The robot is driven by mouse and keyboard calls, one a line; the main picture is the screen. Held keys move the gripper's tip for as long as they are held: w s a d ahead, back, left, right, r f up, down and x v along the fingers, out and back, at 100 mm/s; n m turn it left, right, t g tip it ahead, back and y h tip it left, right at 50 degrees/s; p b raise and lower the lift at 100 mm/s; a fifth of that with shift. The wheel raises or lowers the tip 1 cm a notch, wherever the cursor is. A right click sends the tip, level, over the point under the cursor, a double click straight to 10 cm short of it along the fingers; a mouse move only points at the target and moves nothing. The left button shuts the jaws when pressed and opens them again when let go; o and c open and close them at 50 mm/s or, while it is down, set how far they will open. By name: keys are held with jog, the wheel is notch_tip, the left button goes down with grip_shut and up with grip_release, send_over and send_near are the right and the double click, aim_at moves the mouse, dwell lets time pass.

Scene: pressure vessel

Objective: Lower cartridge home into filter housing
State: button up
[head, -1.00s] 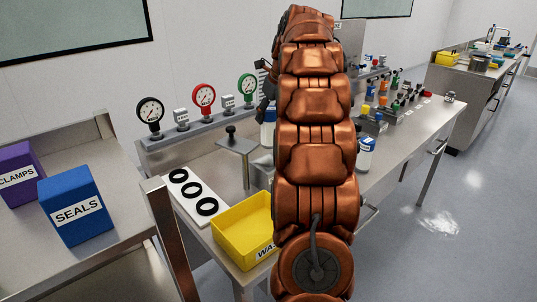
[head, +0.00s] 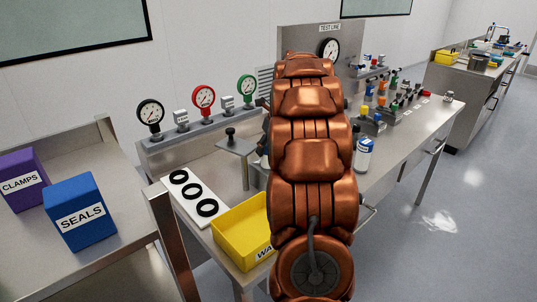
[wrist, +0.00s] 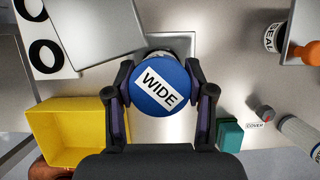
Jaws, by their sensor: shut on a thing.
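The cartridge shows in the wrist view as a round blue top (wrist: 163,104) with a white label reading WIDE. My gripper (wrist: 165,88) is shut on it, one finger on each side. A little of a pale body shows behind its far edge. A grey square-edged metal part (wrist: 184,40), perhaps the base of the filter housing, shows just beyond it. The cartridge hides the housing's mouth, so I cannot tell how deep it sits. In the head view my arm hides the cartridge and nearly all of the gripper.
A flat metal plate on a post (head: 236,147) stands close left of my arm. A yellow bin (head: 238,234) and a board with black rings (head: 194,192) are near. A labelled bottle (head: 365,155) stands right. In the wrist view a teal block (wrist: 230,134) sits close right.

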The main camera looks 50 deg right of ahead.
jog(key=shift+f, duration=1.6)
jog(key=shift+f+p, duration=0.15)
jog(key=shift+p, duration=0.25)
jog(key=o, duration=1.3)
jog(key=b+v, duration=0.3)
jog(key=v, duration=0.9)
